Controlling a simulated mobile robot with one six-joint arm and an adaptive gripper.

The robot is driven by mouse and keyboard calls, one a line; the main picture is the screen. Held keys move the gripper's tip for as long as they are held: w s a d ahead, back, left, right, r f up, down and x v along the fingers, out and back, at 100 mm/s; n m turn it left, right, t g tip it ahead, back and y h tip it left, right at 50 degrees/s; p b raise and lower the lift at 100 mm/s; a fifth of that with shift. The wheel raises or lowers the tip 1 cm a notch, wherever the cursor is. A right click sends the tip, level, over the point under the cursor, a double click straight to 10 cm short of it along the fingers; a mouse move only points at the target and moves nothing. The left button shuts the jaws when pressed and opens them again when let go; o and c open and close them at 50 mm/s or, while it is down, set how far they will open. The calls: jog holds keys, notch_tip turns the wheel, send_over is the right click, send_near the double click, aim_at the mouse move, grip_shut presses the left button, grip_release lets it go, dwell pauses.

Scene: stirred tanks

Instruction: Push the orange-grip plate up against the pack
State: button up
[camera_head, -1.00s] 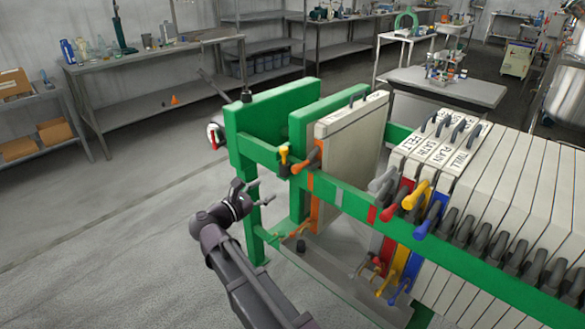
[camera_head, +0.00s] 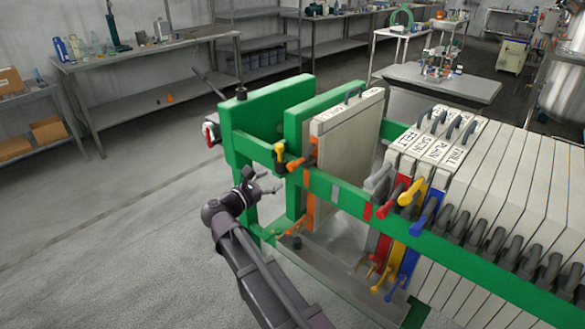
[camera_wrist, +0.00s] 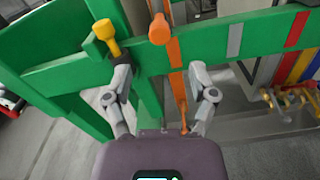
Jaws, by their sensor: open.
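The orange-grip plate (camera_head: 345,150) is a pale upright slab hanging in the green frame, with an orange handle (camera_head: 296,164) and an orange edge strip. A wide gap separates it from the pack (camera_head: 500,190) of pale plates to its right. The pack's front plates carry grey, red, yellow and blue grips. My gripper (camera_head: 268,183) is open and empty, on the near side of the rail, below and left of the orange handle. In the wrist view its fingers (camera_wrist: 160,88) are spread, with the orange strip (camera_wrist: 176,75) showing between them. I cannot tell whether they touch anything.
The green side rail (camera_head: 340,190) runs across in front of the plates. A yellow-knobbed lever (camera_head: 279,152) stands at the rail left of the orange handle. A grey tray (camera_head: 330,270) lies below. The floor at left is clear.

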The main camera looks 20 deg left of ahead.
aim_at(290, 168)
jog(key=shift+x, duration=4.35)
jog(key=shift+c, duration=0.2)
